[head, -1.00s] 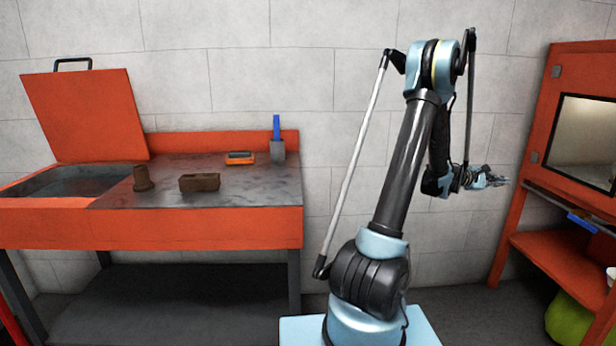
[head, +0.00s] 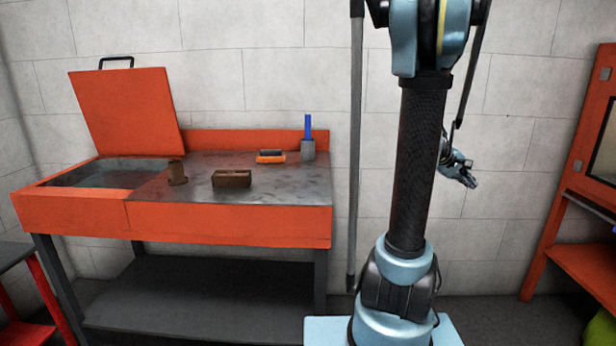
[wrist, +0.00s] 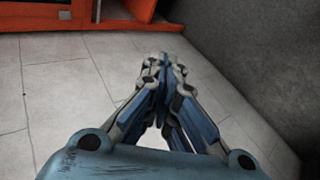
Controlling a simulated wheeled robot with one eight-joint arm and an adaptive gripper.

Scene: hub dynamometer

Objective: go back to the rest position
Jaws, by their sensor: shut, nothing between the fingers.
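My gripper (head: 470,181) shows in the head view to the right of my upright arm, in front of the pale block wall and clear of the furniture. My arm partly hides the gripper's wrist in the head view.
An orange wash bench (head: 230,222) with its lid raised stands left. On it are a brown cylinder (head: 177,173), a brown block (head: 232,179), an orange tool (head: 270,156) and a grey cup (head: 308,150) holding a blue item. An orange cabinet (head: 545,240) stands right.

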